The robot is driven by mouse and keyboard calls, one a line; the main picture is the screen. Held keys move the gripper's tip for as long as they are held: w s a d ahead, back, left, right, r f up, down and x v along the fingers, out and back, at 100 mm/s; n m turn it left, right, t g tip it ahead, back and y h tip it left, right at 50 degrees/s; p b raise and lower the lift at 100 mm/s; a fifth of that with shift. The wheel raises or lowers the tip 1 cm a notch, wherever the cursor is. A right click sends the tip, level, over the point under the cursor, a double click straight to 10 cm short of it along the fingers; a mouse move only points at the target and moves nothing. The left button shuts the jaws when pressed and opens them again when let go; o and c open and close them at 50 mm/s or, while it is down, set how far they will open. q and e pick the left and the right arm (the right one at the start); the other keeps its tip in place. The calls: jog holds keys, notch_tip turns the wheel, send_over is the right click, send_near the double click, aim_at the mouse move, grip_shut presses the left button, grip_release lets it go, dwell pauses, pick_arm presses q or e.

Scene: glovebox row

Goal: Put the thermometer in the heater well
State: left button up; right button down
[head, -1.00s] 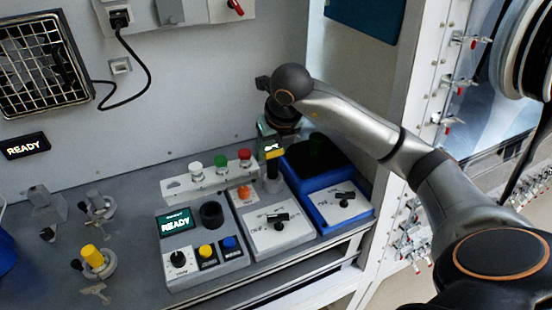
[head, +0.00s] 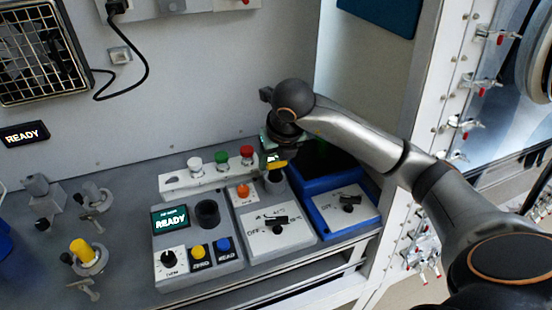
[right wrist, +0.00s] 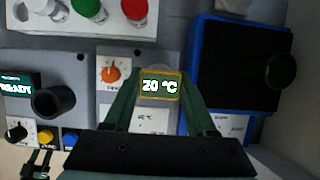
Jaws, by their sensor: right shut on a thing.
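My right gripper (head: 277,150) is shut on the thermometer, whose display (right wrist: 160,86) reads 20 °C inside a yellow-orange frame. The thermometer's yellow edge (head: 278,165) also shows in the head view.
The orange knob (head: 243,190) and a white panel with a black switch (head: 276,228) are close by. A black cup (head: 208,213) stands on the READY unit to the left. A blue-framed unit (head: 318,180) is on the right.

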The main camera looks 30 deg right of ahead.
jog(key=shift+c, duration=1)
grip_release()
jog(key=shift+f, duration=0.15)
jog(key=shift+r+p, duration=0.3)
jog(key=p+v, duration=0.1)
jog(key=v, duration=1)
jog(key=shift+s+r, duration=0.2)
jog(key=shift+r, duration=0.2)
